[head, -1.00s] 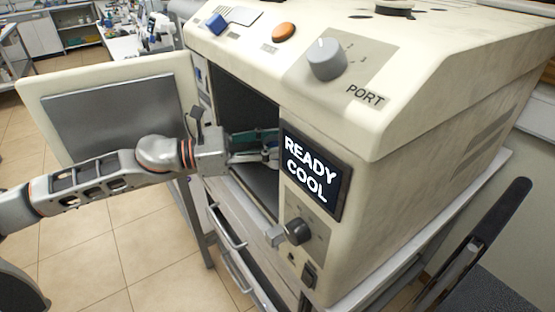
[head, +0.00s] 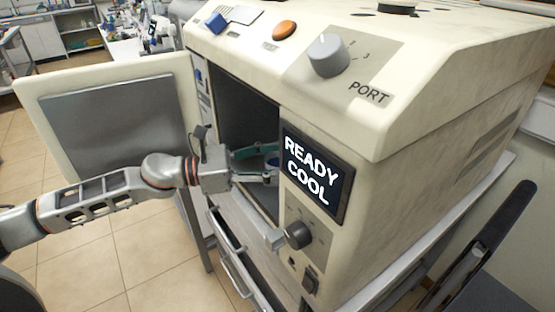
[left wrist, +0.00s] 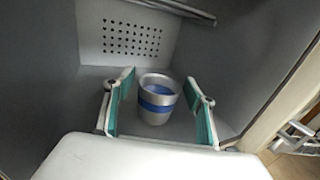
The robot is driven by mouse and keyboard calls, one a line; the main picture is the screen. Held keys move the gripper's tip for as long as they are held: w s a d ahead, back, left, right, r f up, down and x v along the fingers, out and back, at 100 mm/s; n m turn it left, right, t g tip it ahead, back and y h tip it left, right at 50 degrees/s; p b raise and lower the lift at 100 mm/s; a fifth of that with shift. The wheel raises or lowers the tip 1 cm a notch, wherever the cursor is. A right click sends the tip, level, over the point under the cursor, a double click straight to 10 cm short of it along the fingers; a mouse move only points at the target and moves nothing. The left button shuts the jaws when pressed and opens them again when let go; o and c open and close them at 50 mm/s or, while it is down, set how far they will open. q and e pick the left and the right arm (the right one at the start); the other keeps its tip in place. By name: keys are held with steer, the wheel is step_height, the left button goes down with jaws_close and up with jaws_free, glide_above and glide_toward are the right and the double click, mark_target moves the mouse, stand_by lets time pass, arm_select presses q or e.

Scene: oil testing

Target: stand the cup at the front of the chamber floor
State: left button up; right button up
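A silver metal cup with a blue band (left wrist: 157,97) stands upright on the grey chamber floor (left wrist: 92,84) in the left wrist view. My left gripper (left wrist: 162,100) is open, with one green-padded finger on each side of the cup and a gap visible on both sides. In the head view my left gripper (head: 258,166) reaches in through the chamber's opening, and only a bit of the cup's blue (head: 272,162) shows between the fingers. The chamber door (head: 112,115) is swung open to the left. My right gripper is not in view.
The display panel (head: 313,173) reading READY COOL borders the opening on the right. Knobs (head: 298,235) and an open drawer (head: 228,230) are below.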

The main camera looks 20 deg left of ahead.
arm_select(q)
steer(key=shift+r, duration=0.25)
steer(key=v, duration=0.1)
steer(key=b+v, duration=0.1)
steer(key=v, duration=0.2)
steer(key=shift+s+a+f, duration=0.1)
steer(key=shift+a+f, duration=0.1)
steer(key=shift+f, duration=0.2)
steer(key=shift+b+v, duration=0.35)
steer(key=shift+v, duration=0.55)
steer(key=shift+s+a+r, duration=0.3)
steer(key=shift+s+a, duration=0.05)
steer(key=shift+a, duration=0.2)
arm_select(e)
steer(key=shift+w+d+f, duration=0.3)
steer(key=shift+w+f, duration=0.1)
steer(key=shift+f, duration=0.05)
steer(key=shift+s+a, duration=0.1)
